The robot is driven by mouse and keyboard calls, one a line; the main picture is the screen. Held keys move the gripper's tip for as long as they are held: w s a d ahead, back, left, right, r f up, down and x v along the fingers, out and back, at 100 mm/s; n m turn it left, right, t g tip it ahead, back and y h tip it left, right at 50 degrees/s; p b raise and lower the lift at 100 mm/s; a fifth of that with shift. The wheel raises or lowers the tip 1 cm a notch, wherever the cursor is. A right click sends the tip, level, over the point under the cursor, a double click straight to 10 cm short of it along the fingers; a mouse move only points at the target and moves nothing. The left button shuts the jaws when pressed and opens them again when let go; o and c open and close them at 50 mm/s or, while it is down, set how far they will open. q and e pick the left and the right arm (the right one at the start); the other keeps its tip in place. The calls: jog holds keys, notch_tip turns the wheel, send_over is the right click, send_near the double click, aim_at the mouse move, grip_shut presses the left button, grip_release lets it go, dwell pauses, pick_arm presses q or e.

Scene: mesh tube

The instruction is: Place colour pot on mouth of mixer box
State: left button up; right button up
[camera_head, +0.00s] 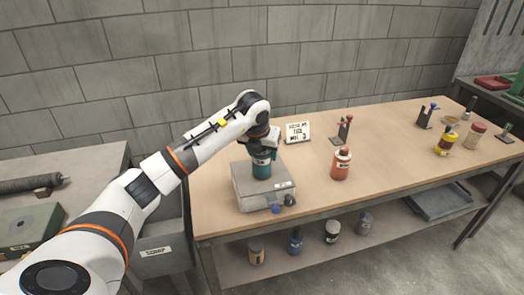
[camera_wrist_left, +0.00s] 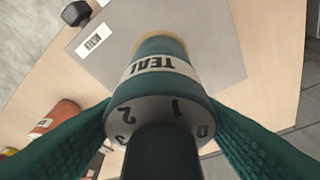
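The teal colour pot (camera_wrist_left: 160,75), labelled TEAL, shows in the left wrist view between the two green fingers of my left gripper (camera_wrist_left: 160,102), which press on its sides. In the head view the pot (camera_head: 262,166) is upright over the top of the grey mixer box (camera_head: 240,186), with my left gripper (camera_head: 264,143) around its upper part. A yellowish ring (camera_wrist_left: 178,42) shows at the pot's lower end; I cannot tell whether it belongs to the pot or the box's mouth. The mouth is otherwise hidden. I cannot tell whether the pot touches the box. My right gripper is out of view.
A red-orange bottle (camera_head: 341,164) stands right of the box. A sign (camera_head: 297,132) and dark stands (camera_head: 343,131) are behind. Yellow and pink bottles (camera_head: 447,142) are at the far right. Several pots stand on the lower shelf (camera_head: 330,258). The table's middle right is clear.

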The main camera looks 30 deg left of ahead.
pick_arm(q)
jog(key=shift+o, duration=1.1)
jog(key=b+v, duration=0.1)
jog(key=v, duration=1.1)
